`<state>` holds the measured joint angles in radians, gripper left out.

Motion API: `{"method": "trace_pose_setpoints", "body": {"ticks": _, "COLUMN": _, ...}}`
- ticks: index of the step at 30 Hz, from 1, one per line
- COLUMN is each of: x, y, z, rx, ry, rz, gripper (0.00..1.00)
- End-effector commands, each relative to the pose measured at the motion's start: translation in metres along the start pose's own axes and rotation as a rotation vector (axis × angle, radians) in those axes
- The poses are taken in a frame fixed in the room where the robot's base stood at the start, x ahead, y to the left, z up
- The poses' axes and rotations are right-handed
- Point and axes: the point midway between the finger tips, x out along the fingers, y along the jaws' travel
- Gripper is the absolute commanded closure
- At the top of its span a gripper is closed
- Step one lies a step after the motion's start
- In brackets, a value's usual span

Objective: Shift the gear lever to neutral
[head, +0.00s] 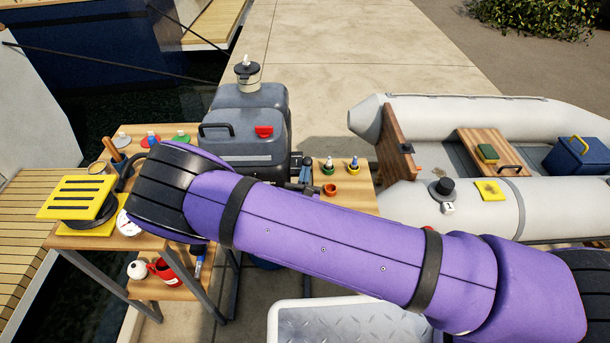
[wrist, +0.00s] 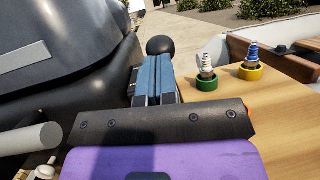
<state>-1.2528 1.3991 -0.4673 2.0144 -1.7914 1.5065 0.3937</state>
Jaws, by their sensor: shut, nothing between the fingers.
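The gear lever's round black knob (wrist: 160,45) shows just beyond my fingertips in the wrist view, beside the dark grey outboard motor (head: 242,128). My gripper (wrist: 153,68) has its two blue fingers closed together with nothing between them. The fingers point at the knob and overlap its lower part in the picture; I cannot tell whether they touch it. The lever's shaft is hidden behind the fingers. In the head view my gripper (head: 305,174) is at the motor's right side, and my purple arm hides the area below.
Spark plugs in a green ring (wrist: 207,82) and a yellow ring (wrist: 250,71) stand on the wooden bench right of my gripper. The motor's bulk closes off the left. A grey inflatable boat (head: 445,115) lies to the right. Open paving lies behind.

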Motion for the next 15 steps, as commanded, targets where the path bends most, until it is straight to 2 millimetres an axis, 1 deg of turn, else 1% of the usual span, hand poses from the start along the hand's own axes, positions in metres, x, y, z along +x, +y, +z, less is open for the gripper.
{"method": "trace_pose_setpoints", "body": {"ticks": 9, "x": 0.022, "y": 0.003, "z": 0.011, "rx": -0.025, "ry": 0.178, "rz": -0.005, "gripper": 1.0}}
{"method": "trace_pose_setpoints", "body": {"ticks": 15, "x": 0.038, "y": 0.005, "z": 0.014, "rx": -0.033, "ry": 0.224, "rz": -0.002, "gripper": 1.0}}
